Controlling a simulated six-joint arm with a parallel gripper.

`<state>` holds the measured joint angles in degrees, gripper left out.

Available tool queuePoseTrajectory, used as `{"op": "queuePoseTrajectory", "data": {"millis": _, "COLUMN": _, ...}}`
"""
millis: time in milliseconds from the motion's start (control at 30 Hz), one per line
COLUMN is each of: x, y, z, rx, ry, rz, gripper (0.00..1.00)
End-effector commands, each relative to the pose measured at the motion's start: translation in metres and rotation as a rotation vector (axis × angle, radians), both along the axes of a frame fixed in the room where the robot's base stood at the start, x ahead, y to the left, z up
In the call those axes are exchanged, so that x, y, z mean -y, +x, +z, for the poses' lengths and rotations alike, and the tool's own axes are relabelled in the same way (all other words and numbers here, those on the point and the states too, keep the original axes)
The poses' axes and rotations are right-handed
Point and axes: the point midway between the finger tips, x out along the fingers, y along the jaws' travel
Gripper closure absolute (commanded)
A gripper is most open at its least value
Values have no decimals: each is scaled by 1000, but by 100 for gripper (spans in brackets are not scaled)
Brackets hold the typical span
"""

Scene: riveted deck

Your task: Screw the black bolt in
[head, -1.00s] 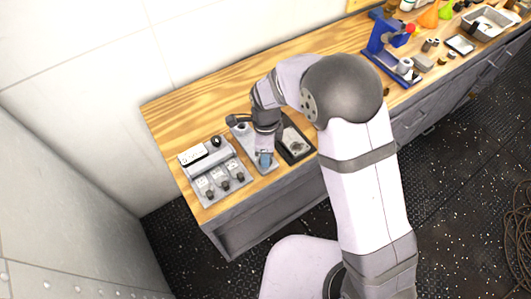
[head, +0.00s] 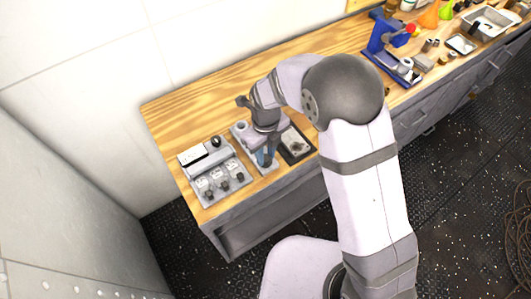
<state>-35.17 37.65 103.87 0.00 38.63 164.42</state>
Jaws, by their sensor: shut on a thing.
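My gripper (head: 264,160) points down over the near end of a narrow grey plate (head: 271,170) on the wooden bench. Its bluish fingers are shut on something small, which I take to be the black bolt. The bolt itself is hidden by the fingers and wrist, so I cannot tell how deep it sits or whether it is upright. A pale round piece (head: 242,127) stands at the far end of the same plate.
Left of the plate is a grey panel (head: 205,196) with several dark knobs. Close on the right is a dark-rimmed tray (head: 302,158). A blue press (head: 383,38) and more items stand far right. The bench (head: 180,110) is bare behind the plate.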

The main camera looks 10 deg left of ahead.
Motion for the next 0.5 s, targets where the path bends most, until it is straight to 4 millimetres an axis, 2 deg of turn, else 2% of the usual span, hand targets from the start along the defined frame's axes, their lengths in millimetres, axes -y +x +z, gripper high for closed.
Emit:
{"op": "queuePoseTrajectory", "data": {"millis": 33, "x": -3, "y": 5, "z": 5, "rx": 13, "ry": 9, "rz": -17, "gripper": 98}}
{"op": "queuePoseTrajectory", "data": {"millis": 500, "x": -3, "y": 5, "z": 5, "rx": 13, "ry": 10, "rz": -73, "gripper": 98}}
